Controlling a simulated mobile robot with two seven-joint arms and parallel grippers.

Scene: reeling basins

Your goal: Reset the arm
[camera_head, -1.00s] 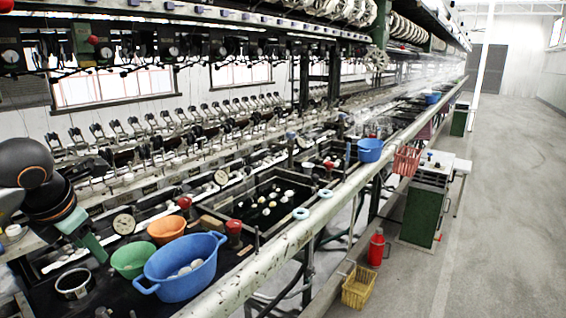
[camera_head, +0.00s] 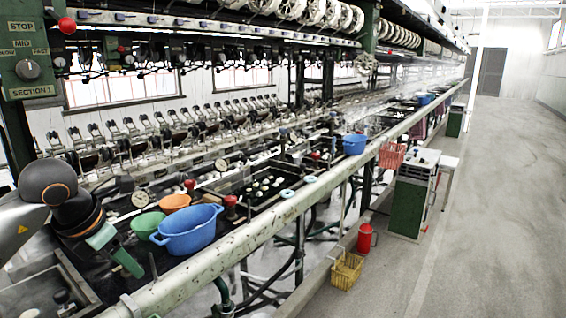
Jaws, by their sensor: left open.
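My left arm comes in from the left edge. Its gripper (camera_head: 122,256) has teal-green fingers pointing down and right over the dark bench top, with nothing seen between them. The gripper is open, in front of and to the left of a blue basin (camera_head: 187,232). A green bowl (camera_head: 147,225) and an orange bowl (camera_head: 175,202) stand behind the blue basin. My right gripper is not in view.
A pale rail (camera_head: 265,220) runs along the bench front. A dark trough (camera_head: 262,187) holds pale cocoons. A yellow basket (camera_head: 346,271), red can (camera_head: 365,238) and green cabinet (camera_head: 407,207) stand beside the clear grey aisle.

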